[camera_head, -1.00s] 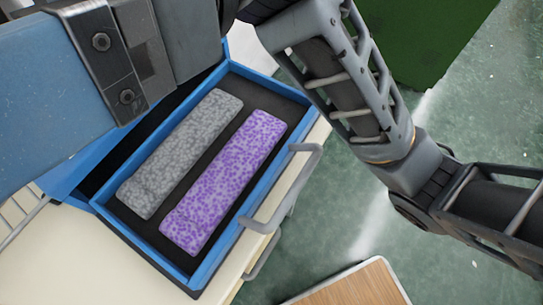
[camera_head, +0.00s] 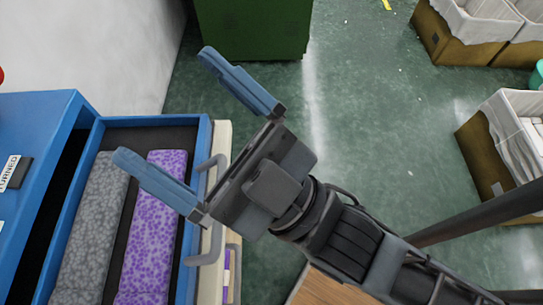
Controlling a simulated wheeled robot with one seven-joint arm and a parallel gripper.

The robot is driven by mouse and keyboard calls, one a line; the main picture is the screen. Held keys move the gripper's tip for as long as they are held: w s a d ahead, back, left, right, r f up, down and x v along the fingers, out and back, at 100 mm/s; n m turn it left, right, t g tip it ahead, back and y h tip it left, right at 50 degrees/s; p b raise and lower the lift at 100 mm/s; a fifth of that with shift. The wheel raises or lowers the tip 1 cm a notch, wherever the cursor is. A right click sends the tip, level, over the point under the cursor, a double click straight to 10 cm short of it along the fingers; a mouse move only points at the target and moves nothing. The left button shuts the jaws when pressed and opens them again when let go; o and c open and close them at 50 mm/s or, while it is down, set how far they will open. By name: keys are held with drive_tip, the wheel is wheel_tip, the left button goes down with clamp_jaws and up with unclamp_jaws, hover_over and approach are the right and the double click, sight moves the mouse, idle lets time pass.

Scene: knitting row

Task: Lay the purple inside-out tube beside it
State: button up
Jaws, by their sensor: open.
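The purple speckled tube (camera_head: 152,230) lies flat in an open blue drawer (camera_head: 152,122) with a dark lining. A grey speckled tube (camera_head: 92,232) lies parallel to it on its left, with a narrow dark gap between them. My gripper (camera_head: 160,112) is open and empty. Its two blue fingers are spread wide, and in the picture the lower one overlaps the upper part of the purple tube. I cannot tell its height above the drawer. The lower ends of both tubes run to the bottom of the picture.
A blue cabinet (camera_head: 40,115) with a partly hidden "TURNED" label stands left of the drawer. Grey handles (camera_head: 207,215) stick out on the drawer's right. A green box (camera_head: 252,30) stands at the back. Lined bins (camera_head: 500,150) stand at the right.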

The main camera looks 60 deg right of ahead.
drive_tip(key=s+d+f+m+g+h, duration=0.1)
drive_tip(key=s+d+f+m+g, duration=0.1)
drive_tip(key=s+d+f+g, duration=0.3)
drive_tip(key=s+d+f+m+g+h, duration=0.1)
drive_tip(key=s+d+f+m+g, duration=0.2)
drive_tip(key=s+f, duration=0.7)
drive_tip(key=shift+s+d+f+g+h, duration=0.35)
drive_tip(key=shift+d+f+g, duration=0.4)
drive_tip(key=shift+g, duration=0.45)
